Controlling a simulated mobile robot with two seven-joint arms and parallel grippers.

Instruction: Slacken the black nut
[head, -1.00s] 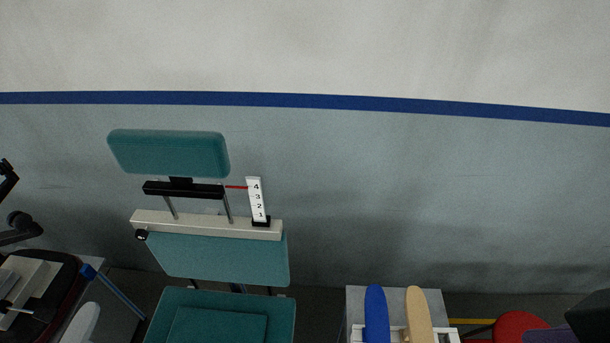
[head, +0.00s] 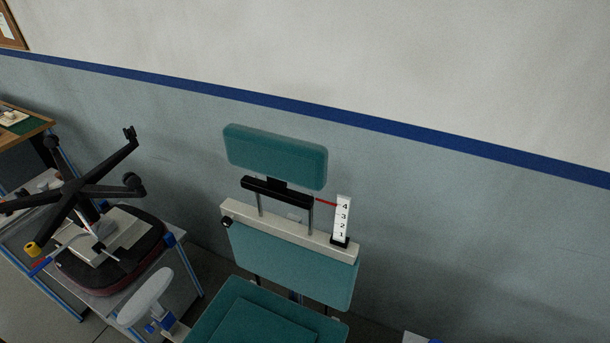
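A small black round knob (head: 227,222), which looks like the black nut, sits at the left end of a pale crossbar (head: 290,232) on a teal chair. Two metal rods rise from the bar to a black bracket (head: 277,192) that carries a teal headrest (head: 275,157). A white scale (head: 342,219) numbered 1 to 4 stands at the bar's right end. A red pointer (head: 326,202) lies near the 4. The teal backrest (head: 290,262) hangs below the bar. Neither of my grippers is in view.
At left an upturned black chair base (head: 85,187) with a dark red seat (head: 125,278) lies on a table. A grey oval pad (head: 146,296) with a blue fitting stands between it and the teal chair. A wall (head: 440,210) is behind.

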